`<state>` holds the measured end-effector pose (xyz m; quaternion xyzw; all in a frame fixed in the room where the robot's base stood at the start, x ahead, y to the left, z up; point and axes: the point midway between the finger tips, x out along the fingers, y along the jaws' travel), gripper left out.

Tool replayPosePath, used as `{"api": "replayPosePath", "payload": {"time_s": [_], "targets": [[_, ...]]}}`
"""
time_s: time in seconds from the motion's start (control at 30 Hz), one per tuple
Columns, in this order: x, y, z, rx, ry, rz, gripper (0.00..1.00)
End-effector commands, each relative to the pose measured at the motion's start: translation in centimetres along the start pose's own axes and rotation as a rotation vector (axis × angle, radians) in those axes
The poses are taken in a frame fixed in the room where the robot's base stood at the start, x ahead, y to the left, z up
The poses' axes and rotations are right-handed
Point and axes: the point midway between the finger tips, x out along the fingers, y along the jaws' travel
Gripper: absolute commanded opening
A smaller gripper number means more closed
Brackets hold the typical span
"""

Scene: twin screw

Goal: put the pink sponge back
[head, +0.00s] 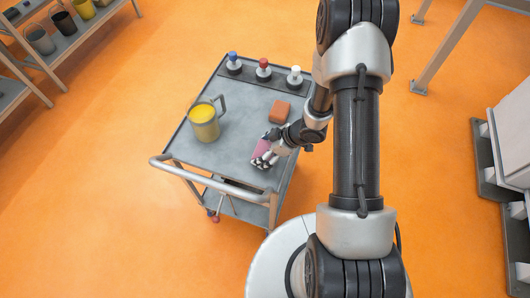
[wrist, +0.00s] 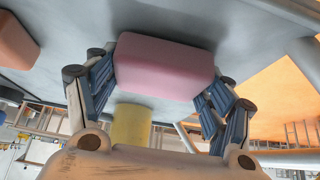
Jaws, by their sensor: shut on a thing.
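The pink sponge (head: 262,147) is on or just above the right part of the grey cart top. It is a rounded block, partly hidden by my fingers in the head view. In the wrist view the pink sponge (wrist: 163,68) fills the space between the two blue-padded fingers. My gripper (head: 265,160) is shut on it, one finger at each end, also seen in the wrist view (wrist: 160,85). I cannot tell whether the sponge touches the cart top.
Bare top lies between mug and block.

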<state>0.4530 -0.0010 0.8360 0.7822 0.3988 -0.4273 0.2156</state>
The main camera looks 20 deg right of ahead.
Motion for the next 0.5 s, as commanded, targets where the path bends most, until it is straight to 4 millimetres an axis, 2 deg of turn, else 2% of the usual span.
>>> {"api": "replayPosePath", "payload": {"time_s": [0.37,0.4,0.5], "targets": [[0.37,0.05,0.21,-0.001,0.001,0.001,0.52],[0.33,0.06,0.17,-0.002,0.001,0.001,0.76],[0.29,0.05,0.16,-0.002,0.001,0.001,0.83]]}}
